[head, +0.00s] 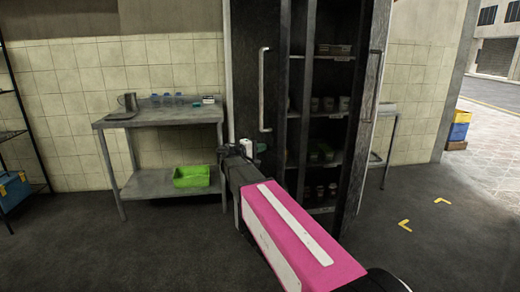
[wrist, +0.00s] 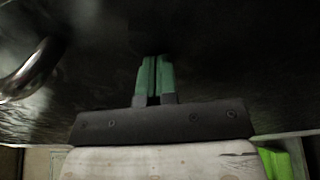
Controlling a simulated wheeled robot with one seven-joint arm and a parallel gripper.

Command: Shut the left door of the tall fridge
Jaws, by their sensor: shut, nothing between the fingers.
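The tall dark fridge (head: 310,120) stands in the middle of the head view. Its left door (head: 245,70) has a long upright metal handle (head: 262,90) and looks ajar, with shelves showing past its right edge. My gripper (head: 246,149) is at the lower part of this door, below and left of the handle's lower end. In the wrist view my gripper's green fingers (wrist: 153,78) are shut together and empty, pointing at the dark door face (wrist: 220,60). A curved end of the handle (wrist: 35,72) shows at left. I cannot tell whether the fingertips touch the door.
The right door (head: 370,100) stands open towards me. Shelves with jars (head: 322,104) show inside. A metal table (head: 160,117) with a lower shelf holding a green crate (head: 192,176) stands left of the fridge.

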